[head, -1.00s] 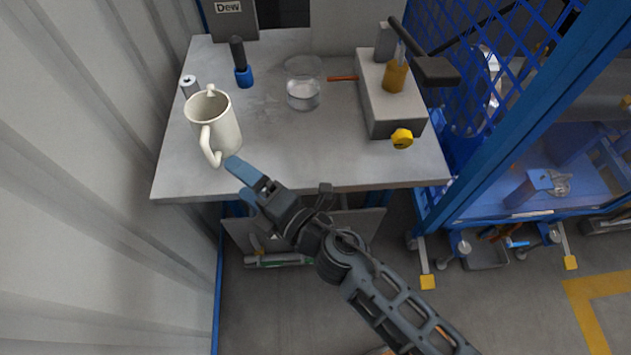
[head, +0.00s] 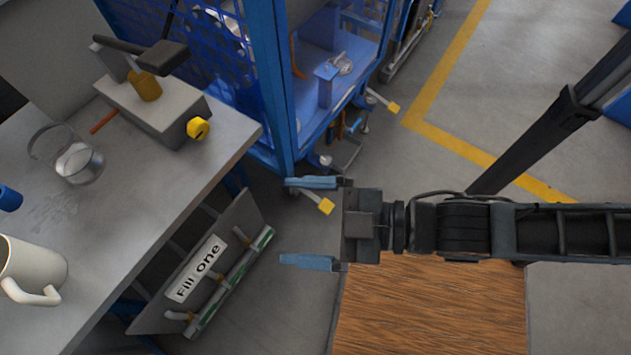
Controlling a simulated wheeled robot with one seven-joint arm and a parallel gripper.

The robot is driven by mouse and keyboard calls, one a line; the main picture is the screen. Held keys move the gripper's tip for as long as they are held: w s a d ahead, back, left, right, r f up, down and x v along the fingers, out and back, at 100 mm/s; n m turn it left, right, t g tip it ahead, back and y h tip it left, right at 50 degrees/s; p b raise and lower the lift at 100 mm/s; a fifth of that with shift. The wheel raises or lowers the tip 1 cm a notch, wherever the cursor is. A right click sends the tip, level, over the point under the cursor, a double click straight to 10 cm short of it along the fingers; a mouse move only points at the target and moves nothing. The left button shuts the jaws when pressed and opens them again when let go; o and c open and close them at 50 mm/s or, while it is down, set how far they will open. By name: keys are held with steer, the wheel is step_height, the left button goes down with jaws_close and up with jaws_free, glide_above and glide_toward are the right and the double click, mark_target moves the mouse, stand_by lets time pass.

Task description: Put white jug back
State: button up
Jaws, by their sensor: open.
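The white jug (head: 32,268) stands upright on the grey table (head: 130,215) at the lower left of the head view, cut off by the left edge. Its handle points down and to the right. My gripper (head: 310,222) is open and empty, with its two blue fingers pointing left. It is off the table, well to the right of the jug and clear of it, over the floor beside the table.
A glass beaker (head: 78,162), a blue item (head: 8,198) and a grey box with a yellow knob (head: 155,110) are on the table. A "Fill One" panel (head: 200,270) hangs below it. A blue mesh cage (head: 225,60) stands behind. A wooden surface (head: 430,305) lies under my arm.

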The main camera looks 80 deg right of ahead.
steer(key=s+d+r+m+g+h, duration=0.1)
steer(key=s+d+r+m, duration=0.2)
steer(key=s+r+m, duration=0.2)
steer(key=shift+s+r+h, duration=0.3)
steer(key=shift+s+r, duration=0.1)
steer(key=shift+s, duration=0.15)
stand_by(1.8)
